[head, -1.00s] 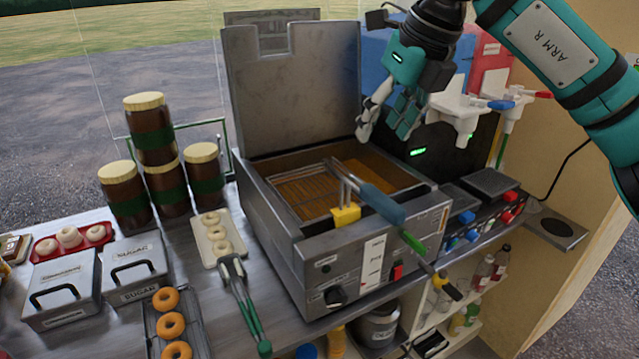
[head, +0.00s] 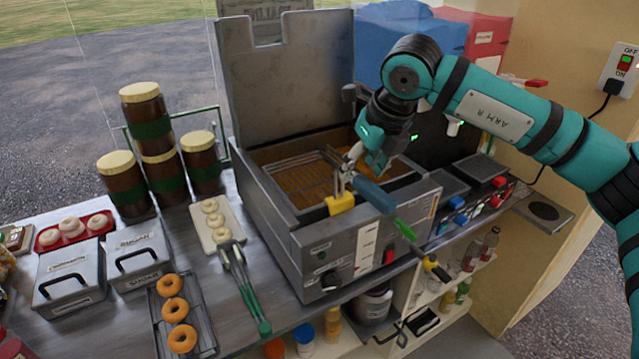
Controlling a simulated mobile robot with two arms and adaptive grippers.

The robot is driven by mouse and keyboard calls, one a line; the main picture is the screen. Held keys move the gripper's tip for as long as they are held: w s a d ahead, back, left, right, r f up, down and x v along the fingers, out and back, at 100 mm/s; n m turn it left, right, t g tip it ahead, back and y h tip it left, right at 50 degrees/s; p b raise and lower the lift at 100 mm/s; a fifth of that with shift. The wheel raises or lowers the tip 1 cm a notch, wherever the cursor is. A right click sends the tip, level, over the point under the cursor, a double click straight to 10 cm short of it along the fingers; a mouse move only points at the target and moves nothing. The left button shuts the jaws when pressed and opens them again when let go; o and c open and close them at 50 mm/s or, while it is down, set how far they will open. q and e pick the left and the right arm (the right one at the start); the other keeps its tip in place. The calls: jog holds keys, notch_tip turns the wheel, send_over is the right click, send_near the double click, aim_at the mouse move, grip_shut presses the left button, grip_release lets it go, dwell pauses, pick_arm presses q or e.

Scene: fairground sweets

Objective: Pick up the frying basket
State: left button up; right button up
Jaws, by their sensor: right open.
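The frying basket (head: 303,180) is a wire basket sitting in the brown oil of the steel fryer (head: 330,243). Its handle has a blue-grey grip (head: 373,195) that sticks out over the fryer's front edge, beside a yellow clip (head: 341,204). My right gripper (head: 362,162) is open and points down over the fryer, just above and behind the handle grip. Its fingers overlap the handle in the picture, and I cannot tell whether they touch it. My left gripper does not show.
The fryer's lid (head: 287,90) stands upright behind the oil. Tongs (head: 245,290) and a tray of doughnuts (head: 207,328) lie left of the fryer. Several lidded jars (head: 150,125) stand at the back left. Blue and red dispensers (head: 410,45) stand behind my right arm.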

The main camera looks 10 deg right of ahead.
aim_at(360, 175)
jog(key=x, duration=0.1)
jog(key=p+x, duration=0.1)
jog(key=x, duration=0.1)
jog(key=shift+w+d+f, duration=0.2)
jog(key=shift+d+f, duration=0.1)
jog(key=shift+a+f, duration=0.1)
jog(key=shift+f, duration=0.1)
jog(key=c, duration=0.8)
grip_shut()
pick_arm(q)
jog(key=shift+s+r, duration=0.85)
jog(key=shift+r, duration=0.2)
pick_arm(e)
jog(key=shift+w+r, duration=0.1)
